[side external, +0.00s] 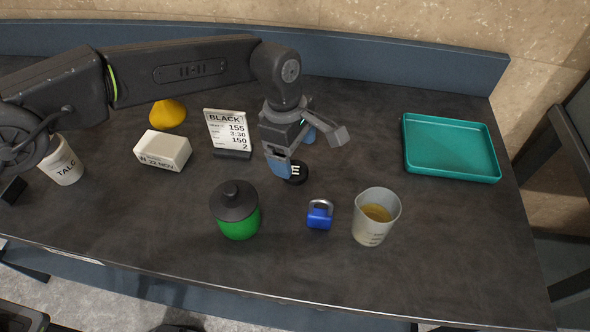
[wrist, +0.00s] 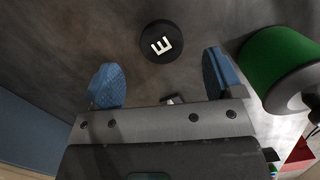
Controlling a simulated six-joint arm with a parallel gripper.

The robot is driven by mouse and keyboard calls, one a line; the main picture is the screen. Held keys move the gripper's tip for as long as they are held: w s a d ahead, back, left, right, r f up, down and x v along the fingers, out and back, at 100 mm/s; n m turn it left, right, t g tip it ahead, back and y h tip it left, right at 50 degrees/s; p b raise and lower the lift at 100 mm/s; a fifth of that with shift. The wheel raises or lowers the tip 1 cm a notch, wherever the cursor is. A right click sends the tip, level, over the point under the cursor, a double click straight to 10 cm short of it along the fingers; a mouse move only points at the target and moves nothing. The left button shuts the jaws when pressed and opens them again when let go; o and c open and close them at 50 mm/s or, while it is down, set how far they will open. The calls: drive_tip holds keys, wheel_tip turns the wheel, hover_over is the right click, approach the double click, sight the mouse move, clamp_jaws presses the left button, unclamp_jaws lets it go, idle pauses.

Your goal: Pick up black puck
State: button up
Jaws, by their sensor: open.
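The black puck (wrist: 161,42) is a small round disc marked with a white letter like an E. In the wrist view it lies flat on the dark tabletop, just beyond my fingertips and between their lines. My gripper (wrist: 165,75) is open and empty, with its blue finger pads on either side. In the side view the puck (side external: 296,173) is partly hidden behind a finger of my gripper (side external: 292,153), which hangs close over it. I cannot tell the exact height of the fingertips above the table.
A green jar with a black lid (side external: 238,209), a blue padlock (side external: 320,214) and a cup of amber liquid (side external: 376,217) stand in front. A BLACK card (side external: 228,131) and a white box (side external: 162,151) are left. A teal tray (side external: 493,178) lies right, with free table before it.

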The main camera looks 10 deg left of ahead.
sight(294, 170)
wheel_tip(294, 170, down, 5)
drive_tip(key=shift+s+r, duration=0.1)
drive_tip(key=shift+c, duration=0.4)
drive_tip(key=c, duration=0.9)
drive_tip(key=shift+c, duration=0.2)
